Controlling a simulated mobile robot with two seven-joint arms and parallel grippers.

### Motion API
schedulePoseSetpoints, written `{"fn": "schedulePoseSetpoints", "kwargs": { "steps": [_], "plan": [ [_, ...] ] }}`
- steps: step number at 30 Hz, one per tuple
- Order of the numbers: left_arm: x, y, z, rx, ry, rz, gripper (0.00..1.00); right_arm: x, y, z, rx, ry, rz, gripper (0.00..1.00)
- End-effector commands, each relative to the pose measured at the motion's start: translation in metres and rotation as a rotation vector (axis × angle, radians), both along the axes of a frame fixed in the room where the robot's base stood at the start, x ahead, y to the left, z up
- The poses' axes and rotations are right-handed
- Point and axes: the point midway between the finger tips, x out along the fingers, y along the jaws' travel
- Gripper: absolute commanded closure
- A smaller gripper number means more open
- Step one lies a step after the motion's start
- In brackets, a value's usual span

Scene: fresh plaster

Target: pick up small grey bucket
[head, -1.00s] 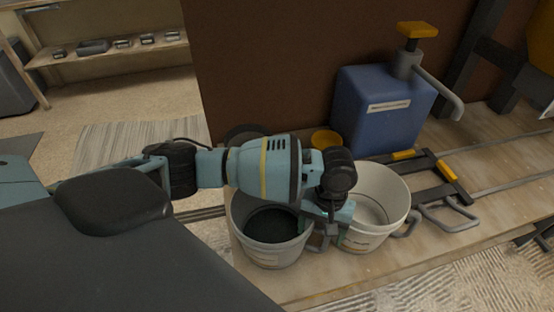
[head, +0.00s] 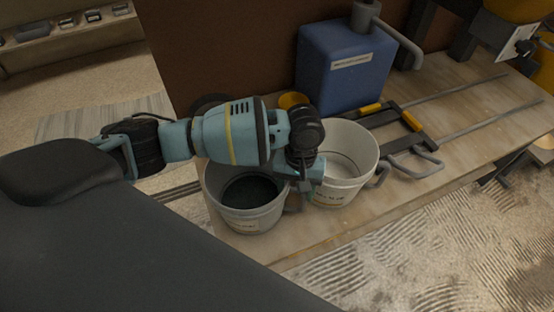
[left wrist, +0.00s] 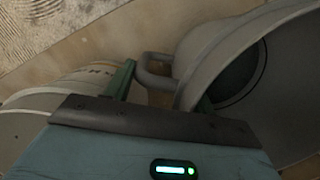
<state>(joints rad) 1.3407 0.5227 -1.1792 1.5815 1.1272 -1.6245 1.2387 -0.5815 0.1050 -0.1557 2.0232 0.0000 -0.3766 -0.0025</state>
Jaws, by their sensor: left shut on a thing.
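The small grey bucket (head: 246,217) stands on the wooden bench top with a dark inside. My left gripper (head: 303,188) comes down at its right side, between it and a larger white bucket (head: 352,184). In the left wrist view the grey bucket (left wrist: 222,48) fills the right, with its side handle (left wrist: 153,72) between the fingers of my left gripper (left wrist: 165,82). The left gripper is shut on the bucket at its handle side; the exact contact is partly hidden. The white bucket (left wrist: 35,112) shows at the left there. My right gripper is not in view.
Behind stand a blue canister (head: 345,75) with a spout and a small yellow cup (head: 293,99). A dark clamp-like tool with yellow parts (head: 405,125) lies right of the white bucket. The bench's front edge is close to the buckets.

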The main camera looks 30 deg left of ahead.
Motion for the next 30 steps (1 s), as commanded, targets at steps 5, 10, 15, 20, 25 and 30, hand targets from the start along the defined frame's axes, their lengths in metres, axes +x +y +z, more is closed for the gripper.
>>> {"fn": "schedulePoseSetpoints", "kwargs": {
  "steps": [5,10,15,20,25,30],
  "plan": [
    [0.002,0.0,0.022,-0.002,-0.006,-0.001,1.0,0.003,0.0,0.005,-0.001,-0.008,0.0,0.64],
    [0.002,0.0,0.052,-0.001,-0.007,0.0,1.0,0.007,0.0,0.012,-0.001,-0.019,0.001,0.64],
    [0.002,0.0,0.079,0.0,-0.006,-0.001,1.0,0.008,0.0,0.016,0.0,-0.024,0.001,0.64],
    [0.001,0.0,0.094,0.0,-0.004,0.0,1.0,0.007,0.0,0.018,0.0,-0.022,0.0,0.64],
    [0.001,0.0,0.1,0.001,-0.002,0.001,1.0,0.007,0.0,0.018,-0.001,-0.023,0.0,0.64],
    [-0.001,0.002,0.103,0.001,-0.004,-0.006,1.0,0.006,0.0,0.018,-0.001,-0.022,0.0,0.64]
  ]
}}
